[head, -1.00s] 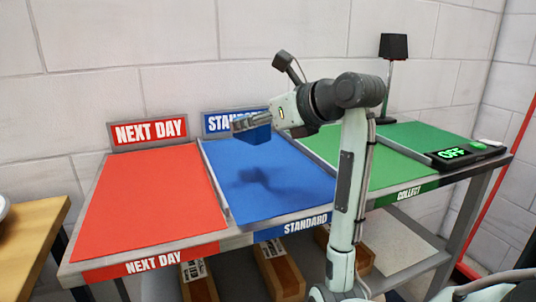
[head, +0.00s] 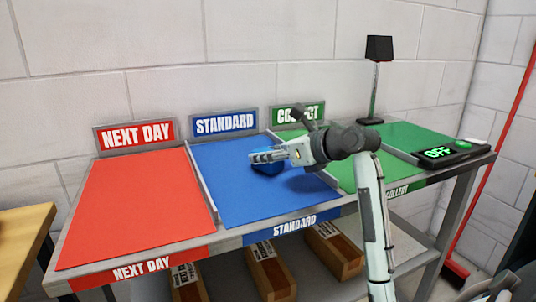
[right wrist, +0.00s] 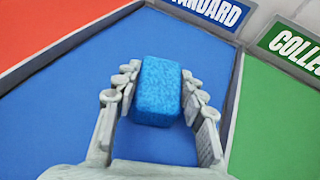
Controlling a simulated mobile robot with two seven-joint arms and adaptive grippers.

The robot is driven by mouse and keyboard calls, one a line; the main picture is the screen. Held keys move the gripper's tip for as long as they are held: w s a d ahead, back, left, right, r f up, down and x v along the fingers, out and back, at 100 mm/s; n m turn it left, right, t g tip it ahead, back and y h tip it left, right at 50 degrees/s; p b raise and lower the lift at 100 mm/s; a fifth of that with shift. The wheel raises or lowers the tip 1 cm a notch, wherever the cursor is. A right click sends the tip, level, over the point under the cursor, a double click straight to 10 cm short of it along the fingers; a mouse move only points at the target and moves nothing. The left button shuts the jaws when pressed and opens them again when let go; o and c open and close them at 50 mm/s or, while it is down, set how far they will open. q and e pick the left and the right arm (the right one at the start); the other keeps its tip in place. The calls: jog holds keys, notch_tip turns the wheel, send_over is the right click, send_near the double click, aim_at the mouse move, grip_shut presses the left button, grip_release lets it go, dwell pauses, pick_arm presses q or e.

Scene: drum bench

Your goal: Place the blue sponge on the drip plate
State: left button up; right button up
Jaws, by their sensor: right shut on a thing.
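The blue sponge (head: 266,169) is a small rounded block, seen just below my right gripper fingers over the blue STANDARD panel (head: 225,205). My right gripper (head: 262,156) is shut on it. In the right wrist view the sponge (right wrist: 158,90) sits between the two fingers (right wrist: 158,105), its textured face toward the camera. It is low over the panel; I cannot tell whether it touches. Nothing in these frames can be made out clearly as a drip plate. My left gripper is not in view.
The red NEXT DAY panel (head: 135,210) is bare, to the left. Thin dividers separate the panels. Cardboard boxes (head: 268,272) sit on the shelf below.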

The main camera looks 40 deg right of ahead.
jog(key=shift+f, duration=0.1)
jog(key=o, duration=0.9)
jog(key=shift+c, duration=0.2)
